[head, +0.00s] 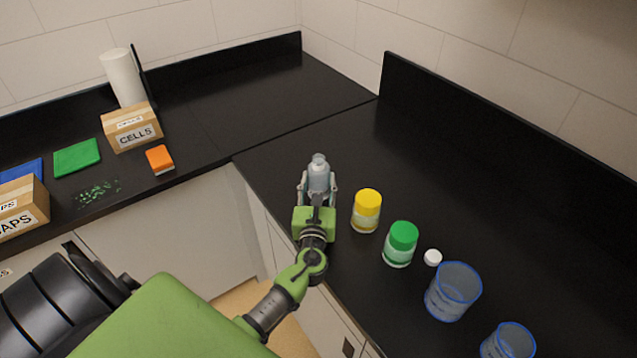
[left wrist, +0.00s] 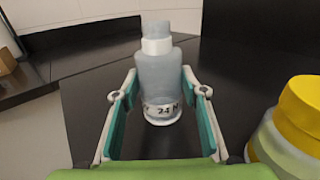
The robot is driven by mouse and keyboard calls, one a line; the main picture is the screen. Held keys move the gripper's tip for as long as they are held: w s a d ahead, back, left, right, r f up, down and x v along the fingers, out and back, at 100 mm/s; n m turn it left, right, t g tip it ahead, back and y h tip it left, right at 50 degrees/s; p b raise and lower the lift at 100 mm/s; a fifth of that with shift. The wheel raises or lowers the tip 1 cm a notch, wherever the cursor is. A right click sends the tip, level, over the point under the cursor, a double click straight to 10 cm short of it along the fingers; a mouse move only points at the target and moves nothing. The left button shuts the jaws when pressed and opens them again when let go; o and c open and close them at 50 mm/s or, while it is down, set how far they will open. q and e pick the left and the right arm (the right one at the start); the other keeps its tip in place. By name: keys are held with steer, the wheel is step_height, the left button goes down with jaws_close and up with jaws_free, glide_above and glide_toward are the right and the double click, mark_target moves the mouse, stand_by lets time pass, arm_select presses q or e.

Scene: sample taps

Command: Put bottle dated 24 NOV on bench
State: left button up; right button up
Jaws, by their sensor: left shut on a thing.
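A clear grey-blue bottle (head: 319,172) with a pale neck stands upright between the fingers of my left gripper (head: 318,186), over the black bench (head: 265,165) near its front edge. In the left wrist view the bottle (left wrist: 158,72) carries a white label near its base, where "24 N" can be read; the rest is hidden. The fingers of my left gripper (left wrist: 155,100) are on both sides of the bottle and shut on it. I cannot tell whether its base touches the bench. My right gripper is not in view.
To the right stand a yellow-lidded jar (head: 367,211), a green-lidded jar (head: 401,244), a white cap (head: 433,257) and two blue-rimmed cups (head: 454,291). The left counter holds a CELLS box (head: 132,127), an orange block (head: 160,159) and a paper roll (head: 122,78). The bench behind the bottle is clear.

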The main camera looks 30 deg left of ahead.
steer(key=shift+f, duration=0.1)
arm_select(q)
steer(key=shift+f, duration=0.2)
steer(key=o, duration=1.4)
steer(key=shift+r, duration=0.1)
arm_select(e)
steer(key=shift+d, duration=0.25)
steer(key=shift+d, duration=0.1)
arm_select(q)
steer(key=shift+r, duration=0.25)
steer(key=b+v, duration=0.2)
steer(key=v, duration=0.9)
steer(key=shift+s+d+f, duration=0.1)
steer(key=shift+s+d, duration=0.05)
steer(key=shift+s, duration=0.05)
steer(key=shift+s+d, duration=0.15)
steer(key=shift+s, duration=0.15)
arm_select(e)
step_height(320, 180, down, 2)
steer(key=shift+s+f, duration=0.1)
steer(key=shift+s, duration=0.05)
